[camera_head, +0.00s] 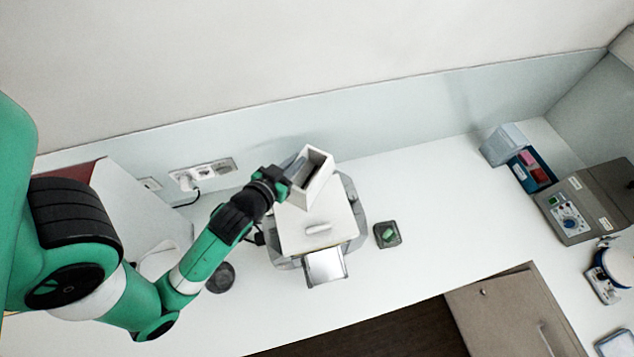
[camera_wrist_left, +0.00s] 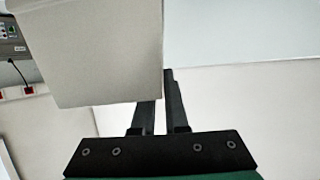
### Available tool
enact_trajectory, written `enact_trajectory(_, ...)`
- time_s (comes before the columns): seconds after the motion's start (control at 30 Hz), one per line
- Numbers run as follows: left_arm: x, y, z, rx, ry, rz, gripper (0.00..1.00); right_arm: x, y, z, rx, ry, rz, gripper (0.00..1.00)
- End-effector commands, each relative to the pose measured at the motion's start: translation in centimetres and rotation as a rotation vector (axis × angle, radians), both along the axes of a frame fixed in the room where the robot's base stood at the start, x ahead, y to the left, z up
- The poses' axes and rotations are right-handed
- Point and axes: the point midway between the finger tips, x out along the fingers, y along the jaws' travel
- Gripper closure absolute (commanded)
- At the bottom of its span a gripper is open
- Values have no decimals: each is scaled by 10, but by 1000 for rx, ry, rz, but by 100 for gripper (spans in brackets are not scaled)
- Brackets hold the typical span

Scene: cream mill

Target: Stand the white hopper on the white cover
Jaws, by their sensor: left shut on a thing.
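The white hopper (camera_head: 319,163) is an open-topped box with a grey inside. My left gripper (camera_head: 299,173) is shut on its left side and holds it over the back part of the mill. In the left wrist view the hopper (camera_wrist_left: 95,50) fills the upper left, beside the dark fingers (camera_wrist_left: 160,112). The white cover (camera_head: 305,235) is the flat top of the grey mill, with a small raised handle near its front. The hopper hides the cover's back part. I cannot tell whether the hopper touches the cover. My right gripper is not in view.
A silver tray (camera_head: 326,267) sticks out at the mill's front. A small dark dish (camera_head: 387,235) with a green thing stands to its right, and a dark round piece (camera_head: 220,277) lies to its left. The wall (camera_head: 400,105) is close behind.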

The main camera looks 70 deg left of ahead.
Motion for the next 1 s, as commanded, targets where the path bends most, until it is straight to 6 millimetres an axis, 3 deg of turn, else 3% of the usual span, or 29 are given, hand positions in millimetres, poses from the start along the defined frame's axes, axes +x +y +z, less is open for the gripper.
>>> enact_trajectory(0.2, 0, 0, -33, -2, 3, -1, 100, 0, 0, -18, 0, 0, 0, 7)
enact_trajectory(0.33, 0, 0, -47, -1, 2, 0, 100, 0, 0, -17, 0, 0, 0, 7)
enact_trajectory(0.73, 0, 0, -53, 0, -1, -1, 100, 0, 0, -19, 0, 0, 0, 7)
enact_trajectory(0.77, 0, 0, -53, 0, 0, -1, 87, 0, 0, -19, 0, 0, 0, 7)
enact_trajectory(0.9, 0, 0, -52, 0, 0, -1, 62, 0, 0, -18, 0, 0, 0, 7)
enact_trajectory(1.0, 0, 0, -52, 0, 0, -1, 59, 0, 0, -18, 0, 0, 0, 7)
